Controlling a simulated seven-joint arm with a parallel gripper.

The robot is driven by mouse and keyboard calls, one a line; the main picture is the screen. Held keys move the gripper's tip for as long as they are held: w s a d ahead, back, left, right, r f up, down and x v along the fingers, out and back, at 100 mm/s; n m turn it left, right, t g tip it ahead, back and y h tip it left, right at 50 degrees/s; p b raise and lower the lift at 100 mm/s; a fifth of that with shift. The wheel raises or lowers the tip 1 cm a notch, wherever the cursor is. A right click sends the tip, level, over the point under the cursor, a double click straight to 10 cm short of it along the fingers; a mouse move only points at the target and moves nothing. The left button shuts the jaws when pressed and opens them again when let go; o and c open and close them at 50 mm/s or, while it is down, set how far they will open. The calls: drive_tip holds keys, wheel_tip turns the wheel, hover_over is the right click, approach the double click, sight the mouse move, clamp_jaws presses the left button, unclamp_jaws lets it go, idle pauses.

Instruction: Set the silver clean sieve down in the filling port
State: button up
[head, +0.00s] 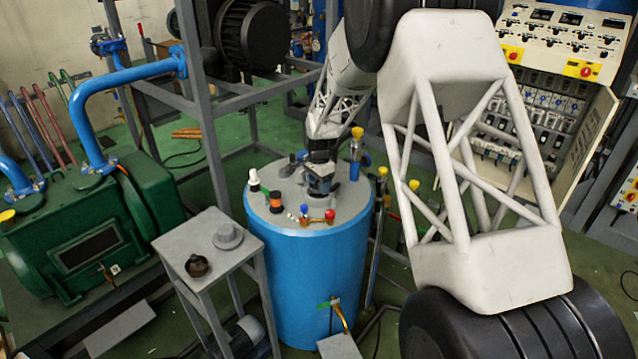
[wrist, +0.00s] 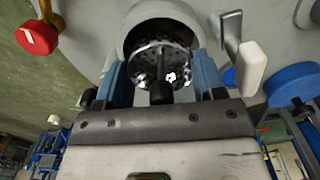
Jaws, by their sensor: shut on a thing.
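The silver sieve (wrist: 175,56) is a round perforated metal disc with a dark knobbed stem in the wrist view. My gripper (wrist: 161,82) is shut on it by the stem, with the blue fingers on either side. The sieve lies across the round opening of the filling port (wrist: 161,10), whose pale rim shows beyond it. I cannot tell whether the sieve is seated in the port or just above it. In the head view my gripper (head: 319,180) is low over the top of the blue tank (head: 300,265); the sieve and port are hidden there.
Valves with red (wrist: 36,38) and blue (wrist: 292,84) handles and a white-tipped lever (wrist: 250,68) stand close around the port. A small grey table (head: 197,230) left of the tank holds a grey lid-like piece (head: 228,237) and a dark round piece (head: 197,266).

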drive_tip(key=shift+f, duration=0.65)
idle(1.4)
drive_tip(key=o, duration=1.1)
drive_tip(key=shift+o, duration=0.2)
drive_tip(key=shift+r, duration=3.55)
drive_tip(key=shift+r, duration=0.1)
